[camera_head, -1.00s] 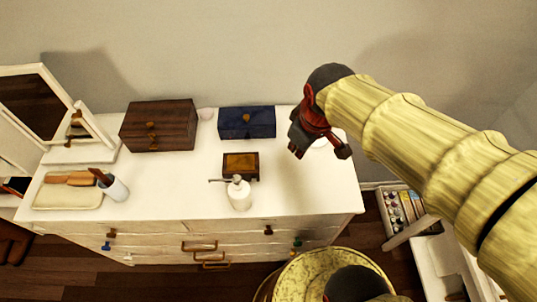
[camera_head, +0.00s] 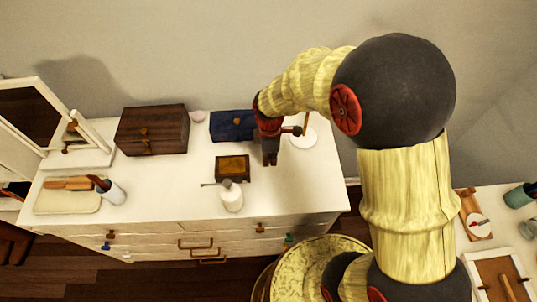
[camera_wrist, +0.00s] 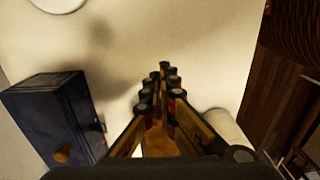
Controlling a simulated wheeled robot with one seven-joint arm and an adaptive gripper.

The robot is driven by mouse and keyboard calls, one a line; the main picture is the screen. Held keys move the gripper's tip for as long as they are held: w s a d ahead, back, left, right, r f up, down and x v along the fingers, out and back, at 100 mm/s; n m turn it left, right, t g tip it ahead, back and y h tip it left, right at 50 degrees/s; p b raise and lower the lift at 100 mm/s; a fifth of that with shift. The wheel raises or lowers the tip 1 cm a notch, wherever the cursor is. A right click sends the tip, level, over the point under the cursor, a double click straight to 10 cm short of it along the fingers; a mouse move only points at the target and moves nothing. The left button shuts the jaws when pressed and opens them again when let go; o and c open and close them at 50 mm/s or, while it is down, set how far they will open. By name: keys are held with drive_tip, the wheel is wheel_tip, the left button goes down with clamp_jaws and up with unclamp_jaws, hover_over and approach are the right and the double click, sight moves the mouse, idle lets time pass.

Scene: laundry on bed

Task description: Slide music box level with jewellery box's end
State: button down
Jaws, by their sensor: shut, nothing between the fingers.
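A small brown box with a golden-brown top (camera_head: 232,168), which I take for the music box, sits on the white dresser in front of the blue box (camera_head: 228,126). A larger dark wooden box (camera_head: 150,130) with brass knobs stands to the left; which of these two is the jewellery box I cannot tell for sure. My gripper (camera_head: 270,158) is shut and empty, pointing down just right of the small box, with a gap. It partly hides the blue box's right end. In the wrist view, my fingers (camera_wrist: 165,72) are together, and the blue box (camera_wrist: 50,120) is at left.
A white pump bottle (camera_head: 232,198) stands just in front of the small box. A white round-based stand (camera_head: 303,136) is behind and right of my gripper. A cup with brushes (camera_head: 110,191), a tray (camera_head: 68,200) and a mirror (camera_head: 45,110) are at left. The dresser's front right is clear.

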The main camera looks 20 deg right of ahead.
wheel_tip(320, 180, down, 4)
drive_tip(key=shift+r+b, duration=0.1)
drive_tip(key=shift+b, duration=0.3)
drive_tip(key=a, duration=0.3)
drive_tip(key=shift+w+f, duration=0.25)
drive_tip(key=shift+w, duration=0.05)
drive_tip(key=shift+w+a+b, duration=0.1)
drive_tip(key=shift+a+b, duration=0.2)
drive_tip(key=shift+a, duration=0.2)
drive_tip(key=w+a, duration=0.1)
drive_tip(key=a, duration=0.4)
drive_tip(key=w+a+p, duration=0.1)
drive_tip(key=a, duration=0.5)
drive_tip(key=w+a+p, duration=0.1)
drive_tip(key=a, duration=0.5)
drive_tip(key=shift+w, duration=0.2)
